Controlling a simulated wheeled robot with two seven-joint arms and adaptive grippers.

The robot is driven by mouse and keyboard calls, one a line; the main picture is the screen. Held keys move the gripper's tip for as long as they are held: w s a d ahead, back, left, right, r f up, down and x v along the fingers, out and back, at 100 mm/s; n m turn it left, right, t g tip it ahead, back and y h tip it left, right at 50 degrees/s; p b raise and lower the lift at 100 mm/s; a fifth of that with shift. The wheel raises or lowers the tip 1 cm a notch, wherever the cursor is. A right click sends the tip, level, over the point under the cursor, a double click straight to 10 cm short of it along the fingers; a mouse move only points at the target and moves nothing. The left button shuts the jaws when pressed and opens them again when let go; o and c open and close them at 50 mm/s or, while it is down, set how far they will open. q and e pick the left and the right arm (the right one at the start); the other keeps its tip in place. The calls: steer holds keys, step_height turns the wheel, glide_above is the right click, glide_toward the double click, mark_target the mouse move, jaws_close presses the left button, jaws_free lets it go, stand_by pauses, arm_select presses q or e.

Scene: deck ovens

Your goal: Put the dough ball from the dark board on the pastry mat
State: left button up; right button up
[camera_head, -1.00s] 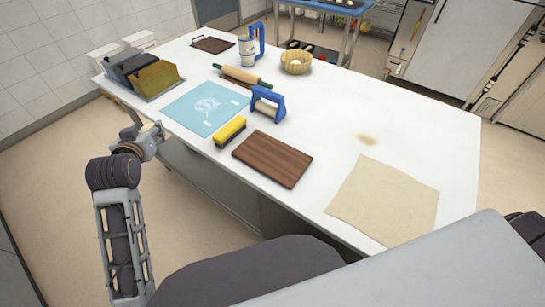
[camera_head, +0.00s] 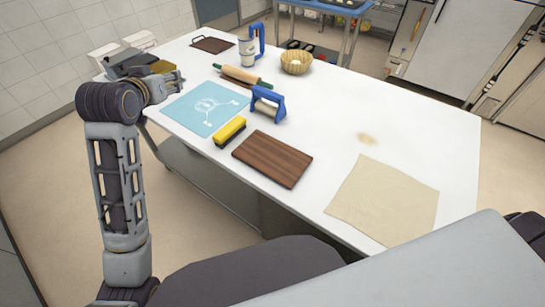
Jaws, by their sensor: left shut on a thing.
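The light blue pastry mat (camera_head: 197,112) with a white print lies flat at the left of the white table. My left gripper (camera_head: 175,83) is over the mat's far left edge, beside the dark bins. It is shut on the dough ball, which is mostly hidden by the fingers. The dark brown wooden board (camera_head: 272,158) lies bare at the table's front edge. My right gripper is out of view.
A yellow brush (camera_head: 230,132), a blue-handled roller (camera_head: 268,104) and a rolling pin (camera_head: 243,76) lie around the mat. A basket (camera_head: 296,62) stands behind. A beige cloth (camera_head: 385,200) lies at right.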

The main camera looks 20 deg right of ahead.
arm_select(q)
steer(key=d+f+m+g+h, duration=0.1)
steer(key=d+m+g+h, duration=0.2)
steer(key=d, duration=1.3)
steer(key=shift+s+d+f+m+h, duration=0.25)
steer(key=shift+d+f+m+h, duration=0.15)
steer(key=shift+m+h, duration=0.7)
steer(key=s+d+f, duration=0.1)
steer(key=f, duration=0.1)
steer(key=s+d+f+m+g+h, duration=0.1)
steer(key=d+f, duration=0.1)
steer(key=f, duration=0.1)
steer(key=s+d+f+m+g+h, duration=0.1)
steer(key=s+d+f, duration=0.1)
steer(key=f, duration=0.1)
steer(key=shift+d+f, duration=0.1)
steer(key=shift+d, duration=0.15)
steer(key=s+d+f+m+g, duration=0.1)
steer(key=s, duration=0.1)
steer(key=s+d+f+m+g+h, duration=0.1)
steer(key=s+f+m+g, duration=0.1)
steer(key=s+d+f+m+g+h, duration=0.1)
steer(key=s, duration=0.1)
steer(key=shift+s+f+m+g, duration=0.25)
steer(key=shift+f+m+g, duration=0.05)
steer(key=shift+f+m, duration=0.1)
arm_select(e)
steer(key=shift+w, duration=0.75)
